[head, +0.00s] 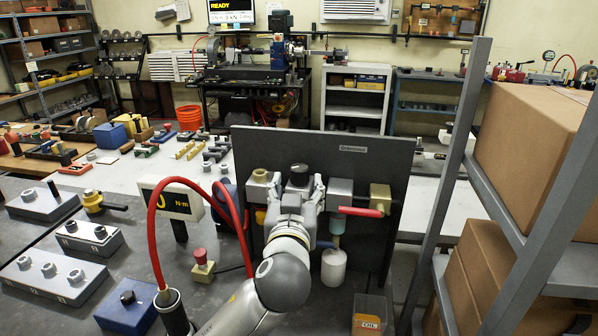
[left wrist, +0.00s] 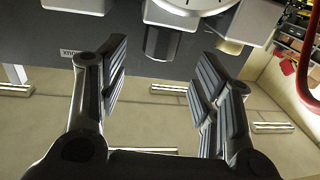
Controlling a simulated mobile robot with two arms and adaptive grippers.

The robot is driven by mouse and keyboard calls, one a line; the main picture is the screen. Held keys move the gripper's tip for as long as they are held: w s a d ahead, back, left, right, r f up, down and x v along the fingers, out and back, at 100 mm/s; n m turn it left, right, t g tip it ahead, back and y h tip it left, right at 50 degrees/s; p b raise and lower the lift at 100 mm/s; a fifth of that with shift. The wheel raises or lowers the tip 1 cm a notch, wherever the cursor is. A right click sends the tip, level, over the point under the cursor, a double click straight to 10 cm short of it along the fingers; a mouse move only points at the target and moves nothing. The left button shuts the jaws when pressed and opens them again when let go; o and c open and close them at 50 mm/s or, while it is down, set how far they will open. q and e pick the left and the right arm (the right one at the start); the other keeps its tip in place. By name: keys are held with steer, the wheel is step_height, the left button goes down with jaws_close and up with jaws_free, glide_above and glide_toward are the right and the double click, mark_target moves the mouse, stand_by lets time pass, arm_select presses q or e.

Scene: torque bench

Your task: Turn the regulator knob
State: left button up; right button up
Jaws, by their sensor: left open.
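The regulator's dark round knob (head: 299,170) stands at the top middle of a row of fittings on the dark upright panel (head: 368,156). In the left wrist view the knob (left wrist: 159,43) shows between and just beyond the two finger pads. My left gripper (head: 301,187) is open, with one finger on each side of the knob's line, and hides most of the regulator body in the head view. I cannot tell whether a pad touches the knob. A pale gauge face (left wrist: 185,8) shows at the wrist view's top edge. My right gripper is not in view.
A red-handled valve (head: 364,211) sits right of the gripper, with a white cup (head: 334,266) below. A display reading N·m (head: 175,200), a red hose (head: 155,228) and a red button (head: 201,256) are left. A shelf with cardboard boxes (head: 535,140) blocks the right side.

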mark_target(298, 176)
arm_select(q)
steer(key=w+p, duration=0.1)
steer(key=w, duration=0.3)
steer(key=shift+w+d, duration=0.15)
steer(key=shift+w, duration=0.6)
steer(key=shift+f, duration=0.1)
steer(key=shift+c, duration=0.8)
steer(key=c, duration=0.8)
steer(key=shift+c, duration=0.2)
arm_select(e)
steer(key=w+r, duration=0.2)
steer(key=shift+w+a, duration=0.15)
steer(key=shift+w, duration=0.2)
arm_select(q)
steer(key=shift+h, duration=0.3)
